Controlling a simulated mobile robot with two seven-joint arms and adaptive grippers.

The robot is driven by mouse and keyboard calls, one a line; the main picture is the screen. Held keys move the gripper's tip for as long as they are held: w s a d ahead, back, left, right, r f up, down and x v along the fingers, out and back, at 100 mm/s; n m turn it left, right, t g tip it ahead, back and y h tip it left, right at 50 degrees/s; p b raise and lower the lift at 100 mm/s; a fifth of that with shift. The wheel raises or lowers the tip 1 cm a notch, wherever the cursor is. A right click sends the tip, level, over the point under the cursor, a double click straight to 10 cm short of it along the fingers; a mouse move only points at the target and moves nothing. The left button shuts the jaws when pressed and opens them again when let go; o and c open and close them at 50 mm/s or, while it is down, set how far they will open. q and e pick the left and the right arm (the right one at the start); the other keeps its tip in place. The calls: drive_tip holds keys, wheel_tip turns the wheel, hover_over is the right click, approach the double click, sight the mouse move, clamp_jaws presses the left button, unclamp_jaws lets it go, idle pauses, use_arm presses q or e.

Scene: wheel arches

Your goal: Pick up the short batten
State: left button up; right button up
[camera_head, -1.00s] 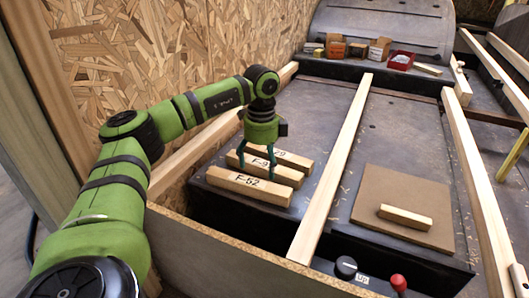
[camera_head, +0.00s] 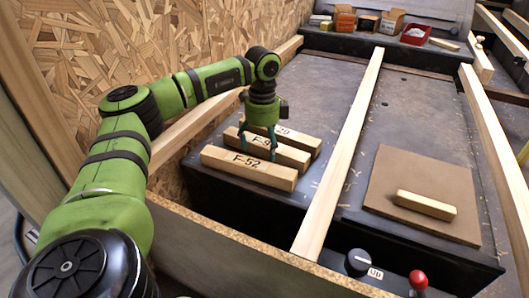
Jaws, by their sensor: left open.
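Three short wooden battens lie side by side on the dark bench at the left. The front batten (camera_head: 248,168) reads F-52. The middle batten (camera_head: 293,156) has a label starting F-9, partly hidden by a finger. The rear batten (camera_head: 304,140) shows only the end of its label. My left gripper (camera_head: 258,153) points down over the middle batten, its open fingers apart along the batten's length. I cannot tell whether they touch it. Another short batten (camera_head: 425,205), with no visible label, lies on a brown board (camera_head: 400,172) at the right. My right gripper is out of view.
Long wooden rails (camera_head: 342,150) run away across the bench (camera_head: 300,95). Small boxes (camera_head: 368,22) and a red tray (camera_head: 415,34) stand at the back. A black knob (camera_head: 358,262) and a red knob (camera_head: 418,280) sit at the front edge. A chipboard wall (camera_head: 150,60) rises at the left.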

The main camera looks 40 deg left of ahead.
use_arm(q)
drive_tip(key=shift+f, duration=0.35)
drive_tip(key=shift+r, duration=0.1)
drive_tip(key=c, duration=1.4)
